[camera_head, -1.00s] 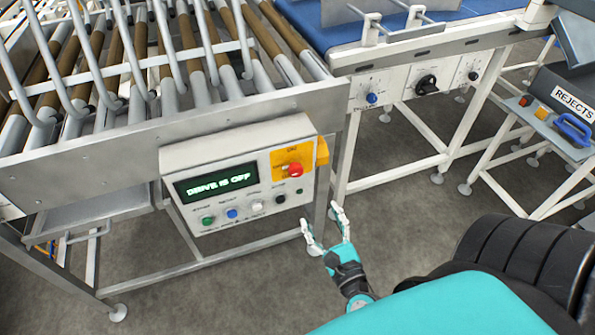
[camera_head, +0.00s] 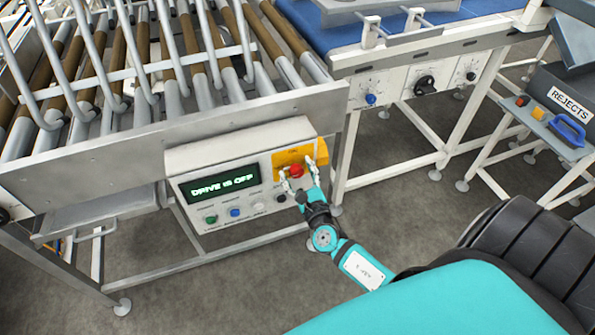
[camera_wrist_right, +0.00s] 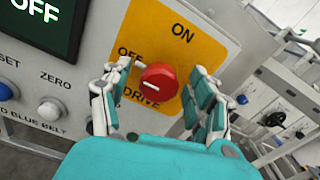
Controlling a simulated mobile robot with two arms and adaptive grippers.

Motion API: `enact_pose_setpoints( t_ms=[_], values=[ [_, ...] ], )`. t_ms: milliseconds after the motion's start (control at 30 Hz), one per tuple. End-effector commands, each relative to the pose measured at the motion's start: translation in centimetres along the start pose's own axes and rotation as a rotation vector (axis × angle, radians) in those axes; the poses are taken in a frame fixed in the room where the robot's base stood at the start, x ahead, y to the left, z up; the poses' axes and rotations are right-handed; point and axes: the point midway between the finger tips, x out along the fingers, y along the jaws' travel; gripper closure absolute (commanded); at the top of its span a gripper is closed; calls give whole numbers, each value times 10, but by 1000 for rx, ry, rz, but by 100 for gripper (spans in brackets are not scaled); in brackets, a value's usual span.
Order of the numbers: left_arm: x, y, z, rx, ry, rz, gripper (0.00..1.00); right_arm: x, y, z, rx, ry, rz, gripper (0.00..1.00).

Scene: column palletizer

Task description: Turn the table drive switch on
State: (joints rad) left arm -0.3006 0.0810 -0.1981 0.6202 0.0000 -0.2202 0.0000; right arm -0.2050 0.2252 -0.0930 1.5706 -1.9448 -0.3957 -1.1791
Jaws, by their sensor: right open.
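The drive switch is a red rotary knob (camera_wrist_right: 158,82) on a yellow plate (camera_wrist_right: 185,50) marked OFF, ON and DRIVE. Its white mark points left, toward OFF. In the head view the red knob (camera_head: 296,171) is at the upper right of the control panel (camera_head: 240,140). The display (camera_head: 222,182) reads "DRIVE IS OFF". My right gripper (camera_head: 297,181) is open in front of the knob. In the right wrist view its fingers (camera_wrist_right: 160,95) stand on either side of the knob, apart from it on the right; contact on the left is unclear. My left gripper is not in view.
Green (camera_head: 211,219) and blue (camera_head: 235,212) buttons sit below the display. The roller table (camera_head: 90,165) is above the panel. A blue belt conveyor (camera_head: 310,25) and a rejects stand (camera_head: 545,125) are to the right. Grey floor lies below.

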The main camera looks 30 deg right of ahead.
Motion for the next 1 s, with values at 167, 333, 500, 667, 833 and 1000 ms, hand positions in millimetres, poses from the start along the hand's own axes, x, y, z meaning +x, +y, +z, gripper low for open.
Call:
enact_pose_setpoints(
  t_ms=[167, 333, 500, 667, 833, 1000],
  values=[
    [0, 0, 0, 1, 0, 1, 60, 0, 0, 0, 1, 0, 0, 39],
    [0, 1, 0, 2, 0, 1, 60, 0, 0, 0, 1, 0, 0, 58],
    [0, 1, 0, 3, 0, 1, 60, 0, 0, 0, 1, 0, 0, 80],
    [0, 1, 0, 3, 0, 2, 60, 0, 0, 0, 1, 0, 0, 95],
    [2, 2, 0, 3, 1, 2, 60, 0, 0, -1, 16, 0, 0, 95],
    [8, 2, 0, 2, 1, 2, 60, 0, 0, -2, 76, -1, 0, 95]
  ],
)
